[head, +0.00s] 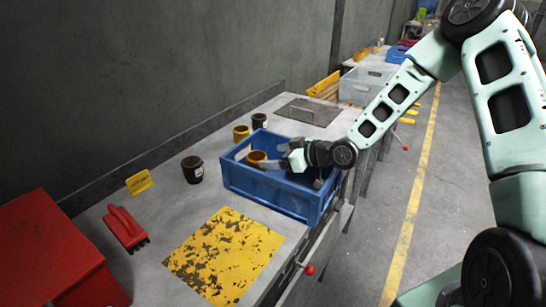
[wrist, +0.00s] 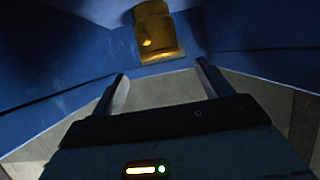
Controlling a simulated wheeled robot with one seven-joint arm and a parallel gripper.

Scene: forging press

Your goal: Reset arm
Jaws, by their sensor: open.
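My gripper (head: 290,160) is over the blue crate (head: 262,191) on the workbench, reaching in from the right with my arm stretched out. In the wrist view its two fingers (wrist: 160,88) are apart with nothing between them. A yellow cup-like container (wrist: 154,28) is ahead of the fingertips, inside the blue crate (wrist: 50,60). In the head view this yellow container (head: 257,157) shows near the crate's left inner side, just left of the fingers. The gripper and the container look apart.
A red-handled brush (head: 126,229), a red box (head: 50,245) and a worn yellow plate (head: 224,256) are to the left and front. A grey bin (head: 366,86) stands farther back. The floor aisle at right is clear.

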